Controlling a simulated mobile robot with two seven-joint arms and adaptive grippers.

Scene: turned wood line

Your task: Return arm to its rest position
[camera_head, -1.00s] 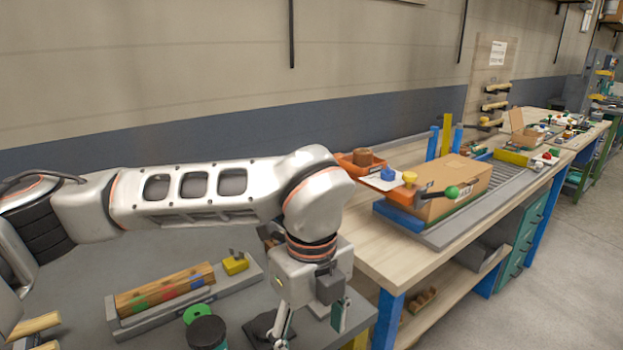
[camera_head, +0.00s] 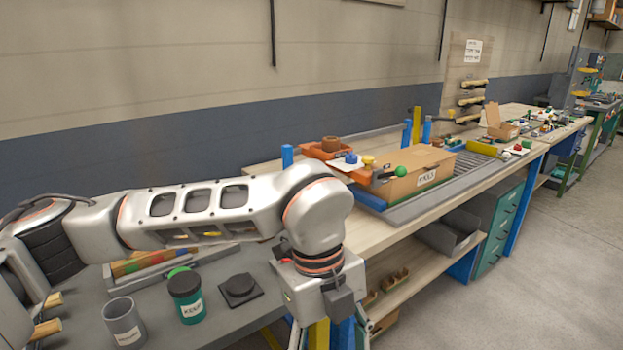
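My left arm (camera_head: 205,212) comes in from the left and stretches across the picture above the grey table. Its wrist bends down at the right end. My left gripper (camera_head: 330,338) points down at the bottom edge, beside the right end of the grey table. Its fingers are spread apart with nothing seen held between them; the tips are cut off by the frame. My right gripper is not in view.
The grey table (camera_head: 240,318) holds a grey cup (camera_head: 124,322), a dark green-labelled jar (camera_head: 187,298) and a black square-based piece (camera_head: 239,288). A wooden bench with a cardboard box (camera_head: 417,172) stands right.

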